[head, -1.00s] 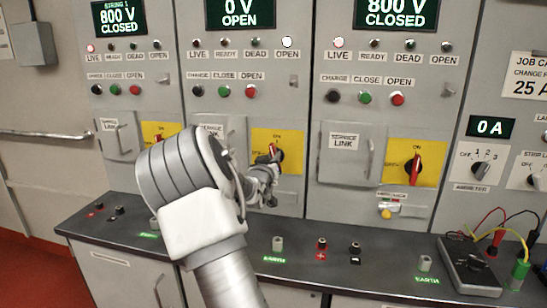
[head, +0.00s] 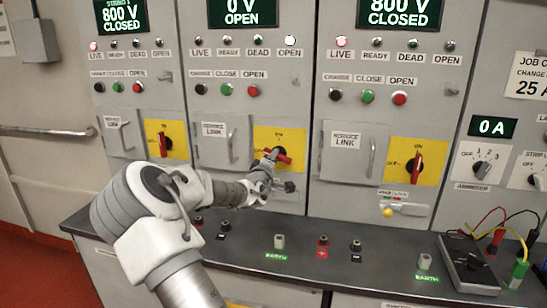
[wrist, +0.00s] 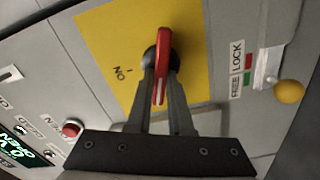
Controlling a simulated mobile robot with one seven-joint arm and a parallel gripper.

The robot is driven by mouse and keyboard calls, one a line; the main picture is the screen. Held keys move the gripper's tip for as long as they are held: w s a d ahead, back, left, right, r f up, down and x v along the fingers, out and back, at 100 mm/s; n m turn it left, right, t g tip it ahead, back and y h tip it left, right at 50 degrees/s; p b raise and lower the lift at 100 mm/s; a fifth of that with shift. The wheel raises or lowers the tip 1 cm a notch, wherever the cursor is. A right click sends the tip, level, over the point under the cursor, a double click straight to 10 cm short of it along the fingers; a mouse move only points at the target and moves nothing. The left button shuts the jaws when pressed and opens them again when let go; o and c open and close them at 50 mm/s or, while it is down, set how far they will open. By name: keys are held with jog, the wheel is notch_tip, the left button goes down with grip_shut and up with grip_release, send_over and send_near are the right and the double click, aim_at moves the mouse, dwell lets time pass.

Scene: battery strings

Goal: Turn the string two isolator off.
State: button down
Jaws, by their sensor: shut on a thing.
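The string two isolator is a red handle (head: 279,156) on a yellow plate (head: 293,139) in the middle cabinet, under a display (head: 250,13) reading 0 V OPEN. My gripper (head: 268,160) is at the handle and hides part of it. In the wrist view the red handle (wrist: 163,60) stands between my two fingers (wrist: 161,95), which are shut on it. There the handle lies across the direction of the ON mark (wrist: 122,73), so it is about level on the panel. I cannot see its OFF mark.
A yellow-ended lock lever (wrist: 289,91) marked LOCK and FREE is beside the plate. A service link door (head: 218,144) stands left of the isolator. Neighbouring isolators (head: 417,163) stand upright at ON. The bench (head: 300,262) below carries several terminals and a meter (head: 467,262).

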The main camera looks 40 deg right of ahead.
jog(key=shift+f+n+b, duration=0.15)
jog(key=shift+n+b, duration=0.15)
jog(key=shift+n, duration=1.7)
jog(key=c, duration=0.8)
grip_release()
jog(key=shift+a, duration=0.1)
jog(key=v, duration=1.7)
jog(key=shift+s+a+p, duration=0.1)
jog(key=shift+a+p, duration=0.05)
jog(key=shift+p, duration=0.15)
jog(key=shift+f, duration=0.1)
